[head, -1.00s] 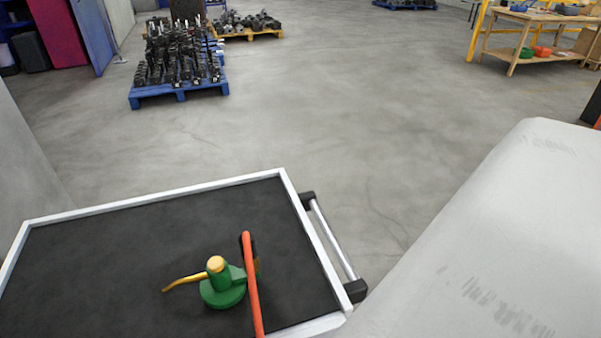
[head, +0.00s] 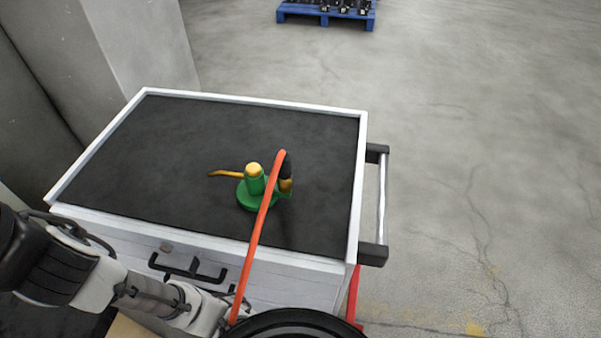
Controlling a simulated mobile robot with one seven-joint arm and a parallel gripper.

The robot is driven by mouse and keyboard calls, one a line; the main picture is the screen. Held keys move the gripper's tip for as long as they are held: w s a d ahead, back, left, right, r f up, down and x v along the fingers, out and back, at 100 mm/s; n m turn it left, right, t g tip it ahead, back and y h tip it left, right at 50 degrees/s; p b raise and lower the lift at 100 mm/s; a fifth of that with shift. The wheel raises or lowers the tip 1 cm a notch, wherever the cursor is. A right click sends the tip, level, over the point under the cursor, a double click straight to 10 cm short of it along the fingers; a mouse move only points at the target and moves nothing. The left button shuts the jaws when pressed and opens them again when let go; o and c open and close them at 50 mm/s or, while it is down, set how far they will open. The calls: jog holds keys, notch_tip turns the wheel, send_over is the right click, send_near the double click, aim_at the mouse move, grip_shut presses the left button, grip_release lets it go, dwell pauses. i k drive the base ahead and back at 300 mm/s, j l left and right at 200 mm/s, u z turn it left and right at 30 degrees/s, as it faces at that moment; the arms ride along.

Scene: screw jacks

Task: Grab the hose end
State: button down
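An orange-red hose (head: 262,220) rises from the bottom of the head view and bends over above the cart top. Its end (head: 286,172), a black sleeve with a brass-coloured tip, points down beside a green jack (head: 255,190). I cannot tell whether the hose end touches the jack. The jack has a yellow top and a yellow lever pointing left. My arm reaches in from the lower left, below the cart's front edge. My gripper's fingers do not show.
The white-framed cart (head: 360,150) has a dark top, mostly bare around the jack. A rail handle (head: 382,205) sticks out on its right. A grey pillar (head: 140,45) stands behind left. A dark round rim (head: 295,322) fills the bottom middle. Open floor lies right.

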aim_at(284, 178)
jog(key=l+u, duration=0.15)
jog(key=u, duration=1.65)
jog(key=k+l, duration=0.6)
jog(key=l, duration=0.25)
jog(key=k+l, duration=0.1)
jog(key=i+l, duration=0.3)
jog(key=l+u, duration=0.05)
